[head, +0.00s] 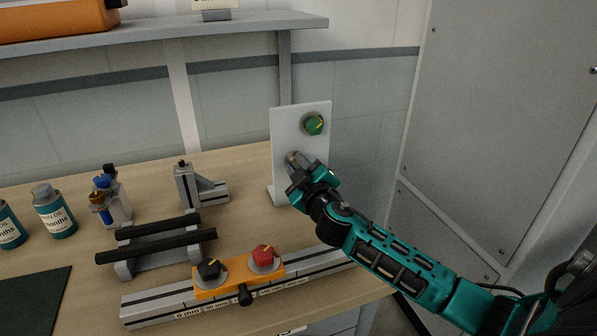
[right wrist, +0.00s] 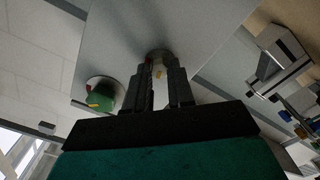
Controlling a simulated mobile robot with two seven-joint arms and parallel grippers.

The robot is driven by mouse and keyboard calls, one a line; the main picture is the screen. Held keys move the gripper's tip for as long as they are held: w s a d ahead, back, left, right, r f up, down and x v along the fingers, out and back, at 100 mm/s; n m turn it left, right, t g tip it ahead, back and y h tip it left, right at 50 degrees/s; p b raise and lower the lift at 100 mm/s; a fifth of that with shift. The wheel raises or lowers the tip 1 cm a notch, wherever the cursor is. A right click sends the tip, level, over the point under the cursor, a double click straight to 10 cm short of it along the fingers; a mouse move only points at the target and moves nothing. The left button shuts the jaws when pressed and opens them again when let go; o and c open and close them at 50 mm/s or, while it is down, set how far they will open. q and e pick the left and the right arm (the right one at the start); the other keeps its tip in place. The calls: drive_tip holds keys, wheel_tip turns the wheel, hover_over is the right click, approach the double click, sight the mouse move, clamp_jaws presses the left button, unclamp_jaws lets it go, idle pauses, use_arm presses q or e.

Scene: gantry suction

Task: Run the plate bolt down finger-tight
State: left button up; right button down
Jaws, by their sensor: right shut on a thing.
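A white upright plate (head: 284,128) stands at the back right of the bench. My right gripper (head: 294,163) is at the lower part of its face, shut on a small round piece that looks like the plate bolt. My left gripper is not in view.
A green knob (head: 314,124) with a yellow mark sits above on the plate. An orange block (head: 238,274) with a black and a red knob rides on a rail in front. Bottles (head: 54,211) stand at the left. A shelf (head: 170,30) hangs above.

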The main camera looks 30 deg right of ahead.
drive_tip(key=m, duration=0.2)
drive_tip(key=shift+f+m+b, duration=0.1)
drive_tip(key=shift+m+b, duration=0.3)
drive_tip(key=shift+m, duration=1.8)
drive_tip(key=c, duration=1)
unclamp_jaws()
